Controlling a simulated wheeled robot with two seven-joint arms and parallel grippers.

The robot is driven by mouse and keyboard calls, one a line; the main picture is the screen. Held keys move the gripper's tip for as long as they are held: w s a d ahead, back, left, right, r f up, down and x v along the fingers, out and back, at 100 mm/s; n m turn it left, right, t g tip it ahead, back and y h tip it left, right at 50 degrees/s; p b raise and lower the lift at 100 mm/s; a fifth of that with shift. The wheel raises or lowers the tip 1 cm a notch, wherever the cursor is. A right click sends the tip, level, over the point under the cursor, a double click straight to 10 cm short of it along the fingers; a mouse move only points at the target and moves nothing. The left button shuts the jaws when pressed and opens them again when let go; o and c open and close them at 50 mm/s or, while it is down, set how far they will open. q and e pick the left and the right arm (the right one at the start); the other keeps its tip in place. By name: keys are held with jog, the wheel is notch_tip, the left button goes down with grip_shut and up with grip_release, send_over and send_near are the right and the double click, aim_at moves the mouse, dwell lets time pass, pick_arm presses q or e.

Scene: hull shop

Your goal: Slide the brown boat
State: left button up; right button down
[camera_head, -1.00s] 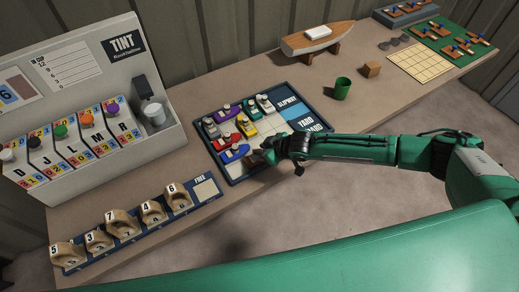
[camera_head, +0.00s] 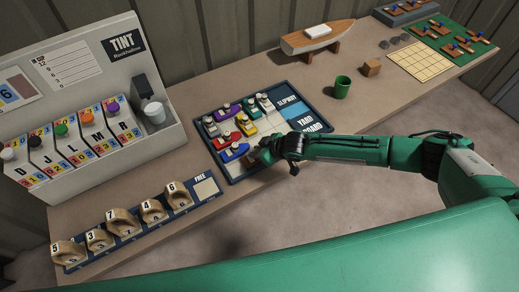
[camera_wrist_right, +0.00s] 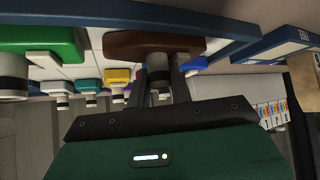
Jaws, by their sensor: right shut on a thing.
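The brown boat (camera_wrist_right: 150,45) shows at the top middle of the right wrist view, with a grey post on it. My right gripper (camera_wrist_right: 160,88) has its fingers shut on that post. In the head view my right gripper (camera_head: 260,155) is at the near edge of the yard board (camera_head: 233,178) and mostly hides the brown boat. Several other boats stand on the board, among them a blue boat (camera_head: 234,152), a red boat (camera_head: 221,142) and a yellow boat (camera_head: 247,127). A green boat (camera_wrist_right: 38,42) shows at the left of the wrist view. My left gripper is not in view.
A TINT machine (camera_head: 85,100) stands at the left. A rack (camera_head: 205,190) with several numbered wooden pieces lies along the front edge. A green cup (camera_head: 342,88), a wooden cube (camera_head: 371,68) and a model boat (camera_head: 318,40) stand behind and right of the board.

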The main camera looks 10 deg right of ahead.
aim_at(245, 164)
jog(key=a, duration=0.1)
jog(key=s+a, duration=0.1)
jog(key=a, duration=0.1)
jog(key=s+a, duration=0.1)
jog(key=a, duration=0.1)
jog(key=shift+a+p, duration=0.25)
jog(key=shift+p, duration=0.15)
jog(key=c, duration=1.3)
grip_release()
jog(key=shift+a, duration=0.15)
jog(key=shift+o, duration=0.2)
jog(key=shift+r, duration=0.1)
jog(key=shift+s+d+r, duration=0.15)
jog(key=shift+d, duration=0.2)
jog(key=b+v, duration=0.3)
jog(key=v, duration=1)
jog(key=shift+a+r, duration=0.1)
jog(key=shift+a, duration=0.05)
